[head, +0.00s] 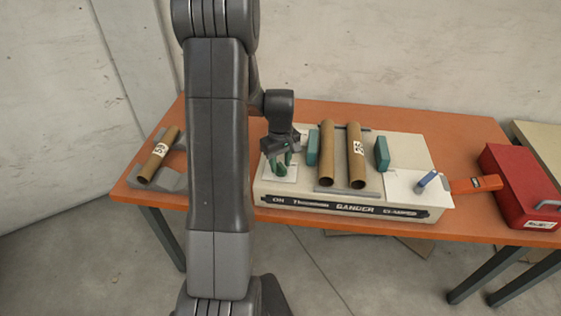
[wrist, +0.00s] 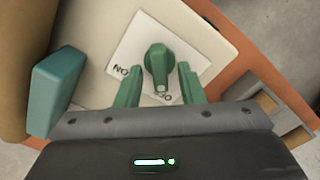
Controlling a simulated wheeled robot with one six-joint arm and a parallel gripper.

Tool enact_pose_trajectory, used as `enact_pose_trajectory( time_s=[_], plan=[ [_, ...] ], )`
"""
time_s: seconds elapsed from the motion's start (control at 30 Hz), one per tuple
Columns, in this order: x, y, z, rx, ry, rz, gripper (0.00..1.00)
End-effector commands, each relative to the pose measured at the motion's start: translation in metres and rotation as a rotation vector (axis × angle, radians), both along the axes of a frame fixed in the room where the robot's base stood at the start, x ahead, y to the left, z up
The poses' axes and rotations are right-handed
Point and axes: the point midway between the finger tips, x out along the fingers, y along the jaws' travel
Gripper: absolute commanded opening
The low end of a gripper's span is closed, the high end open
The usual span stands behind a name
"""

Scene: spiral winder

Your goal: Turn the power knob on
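The power knob (wrist: 159,62) is green and sits on a white plate (wrist: 135,40) marked ON at the left and OFF at the bottom in the wrist view. Its white-tipped pointer is at the OFF lettering. My gripper (wrist: 161,68) is open, with one green finger on each side of the knob and a visible gap to each. In the head view my gripper (head: 284,162) points down over the white plate (head: 279,177) at the left end of the beige winder (head: 420,151). There the fingers hide most of the knob, and I cannot tell them apart.
A teal block (wrist: 55,90) is close at the wrist view's left.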

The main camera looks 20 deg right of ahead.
Motion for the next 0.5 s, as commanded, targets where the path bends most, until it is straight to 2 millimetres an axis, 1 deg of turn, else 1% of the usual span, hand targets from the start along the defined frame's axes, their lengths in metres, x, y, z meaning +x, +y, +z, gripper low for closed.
enact_pose_trajectory(
  time_s=[0.03,0.1,0.17,0.5],
  plan=[
    [0.0001,0.0,0.0002,0.0,0.0,0.0,0.25],
    [0.0001,-0.0001,0.0002,0.0,0.0,0.0,0.11],
    [0.0001,-0.0001,0.0003,0.0,0.0,0.0,0.0],
    [0.0002,-0.0003,0.0001,-0.001,-0.001,-0.029,0.0]
  ],
)
